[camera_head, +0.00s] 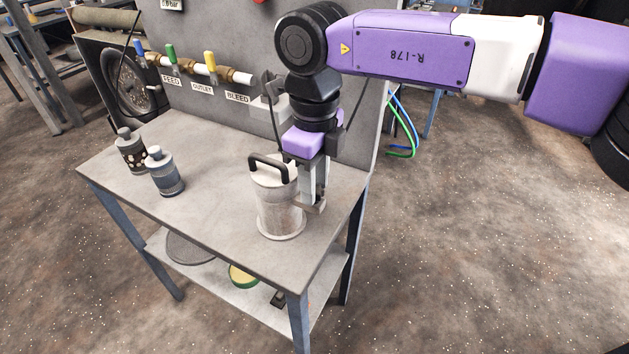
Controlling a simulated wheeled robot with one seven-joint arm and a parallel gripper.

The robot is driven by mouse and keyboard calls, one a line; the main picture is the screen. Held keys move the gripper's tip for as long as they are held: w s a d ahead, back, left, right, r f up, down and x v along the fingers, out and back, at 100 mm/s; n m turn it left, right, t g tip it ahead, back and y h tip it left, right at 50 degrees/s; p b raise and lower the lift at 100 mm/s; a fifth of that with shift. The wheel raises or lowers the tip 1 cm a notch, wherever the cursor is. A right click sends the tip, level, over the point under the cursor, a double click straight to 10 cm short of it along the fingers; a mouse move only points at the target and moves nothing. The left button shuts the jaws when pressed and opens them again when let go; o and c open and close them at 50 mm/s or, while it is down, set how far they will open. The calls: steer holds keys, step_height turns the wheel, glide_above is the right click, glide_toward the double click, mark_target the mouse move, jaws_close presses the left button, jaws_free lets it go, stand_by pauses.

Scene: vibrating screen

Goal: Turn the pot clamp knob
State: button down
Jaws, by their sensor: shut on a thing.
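The pot (280,208) is a grey metal cylinder with a dark loop handle (268,165) on its lid. It stands upright on the grey table, right of the middle. My gripper (314,204) points down at the right side of the pot, its fingers beside the pot wall. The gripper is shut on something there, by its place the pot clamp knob. The knob itself is hidden by the fingers, so its angle does not show.
Two small cylinders (165,173) stand at the table's left. The lower shelf (215,283) holds a dark disc and a yellow-green ring. The table's front middle is clear.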

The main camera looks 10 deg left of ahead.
steer(key=shift+r, duration=0.1)
steer(key=c, duration=1.3)
jaws_free()
step_height(320, 180, up, 8)
steer(key=shift+f, duration=0.15)
